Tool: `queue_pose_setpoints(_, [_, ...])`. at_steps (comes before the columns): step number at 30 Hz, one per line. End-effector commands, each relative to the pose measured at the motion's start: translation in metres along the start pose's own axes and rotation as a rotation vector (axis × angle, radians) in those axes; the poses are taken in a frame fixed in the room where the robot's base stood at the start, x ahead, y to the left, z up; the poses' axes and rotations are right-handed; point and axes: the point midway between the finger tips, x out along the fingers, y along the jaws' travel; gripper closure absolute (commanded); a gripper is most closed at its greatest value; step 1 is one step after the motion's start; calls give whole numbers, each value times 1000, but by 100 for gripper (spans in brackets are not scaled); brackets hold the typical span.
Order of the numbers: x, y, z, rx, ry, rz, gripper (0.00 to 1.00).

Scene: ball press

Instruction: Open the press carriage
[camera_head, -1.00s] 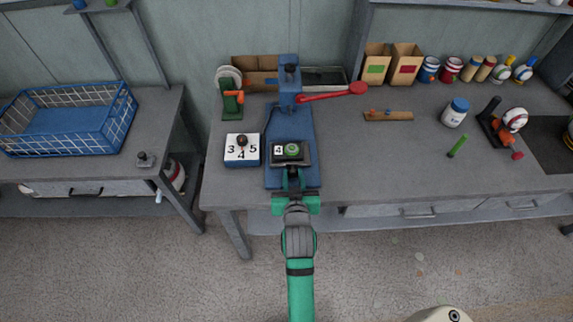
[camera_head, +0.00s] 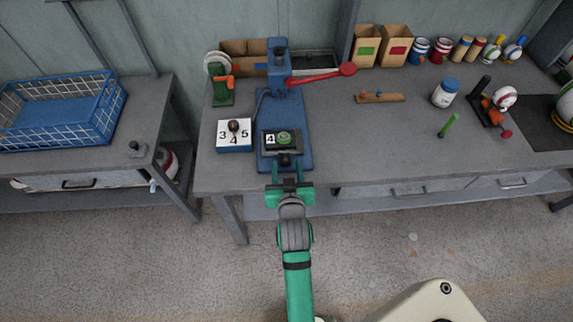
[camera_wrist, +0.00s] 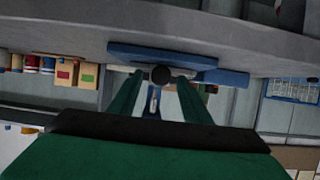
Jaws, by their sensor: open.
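The blue press (camera_head: 277,60) stands on the grey bench with a red lever (camera_head: 320,75). Its dark carriage (camera_head: 299,146) sits toward the front of the blue base plate (camera_head: 264,160) and carries a "4" label and a green round piece (camera_head: 284,138). A dark round knob (camera_head: 285,160) is at the carriage's front; a dark round end also shows in the wrist view (camera_wrist: 160,74). My gripper (camera_head: 287,172) is at the bench's front edge, its green fingers (camera_wrist: 160,90) apart on either side of the knob. Contact with the knob cannot be told.
A white box numbered 3, 4, 5 (camera_head: 235,147) stands close left of the press. A green stand (camera_head: 222,92) is behind it. A wooden strip (camera_head: 380,97) and a white jar (camera_head: 445,92) are to the right.

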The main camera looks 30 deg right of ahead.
Motion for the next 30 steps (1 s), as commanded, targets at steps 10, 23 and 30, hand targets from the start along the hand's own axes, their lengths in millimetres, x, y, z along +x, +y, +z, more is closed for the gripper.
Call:
queue_pose_setpoints(10, [-64, 1, 1, 0, -1, 1, 56])
queue_pose_setpoints(23, [-94, 1, 1, 1, 0, 0, 56])
queue_pose_setpoints(30, [-93, 1, 1, 1, 0, 0, 56])
